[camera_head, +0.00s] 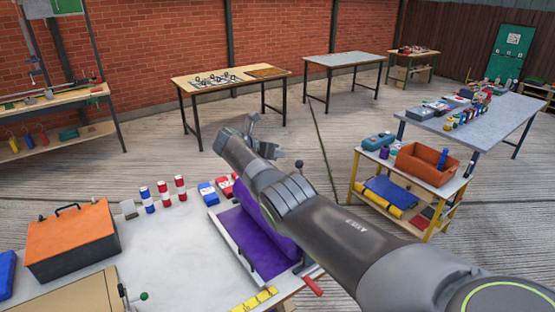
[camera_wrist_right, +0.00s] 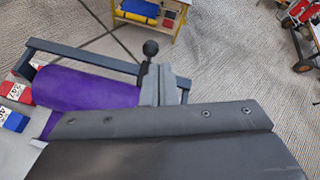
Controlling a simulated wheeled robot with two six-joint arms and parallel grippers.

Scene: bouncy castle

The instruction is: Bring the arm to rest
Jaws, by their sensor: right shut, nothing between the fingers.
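My right arm reaches in from the lower right of the head view, over the near table. Its gripper (camera_head: 252,128) is at the far end of the arm, above the table's far edge, and holds nothing that I can see. In the right wrist view the grey fingers (camera_wrist_right: 163,88) are together, in front of the purple roll's frame. My left arm and gripper are not in view.
The near table (camera_head: 165,255) bears a purple roll and sheet (camera_head: 250,240), partly hidden by my arm, an orange-topped toolbox (camera_head: 72,235) and several striped cylinders (camera_head: 163,193). A yellow-framed cart (camera_head: 352,180) stands to the right. Open floor lies beyond the table.

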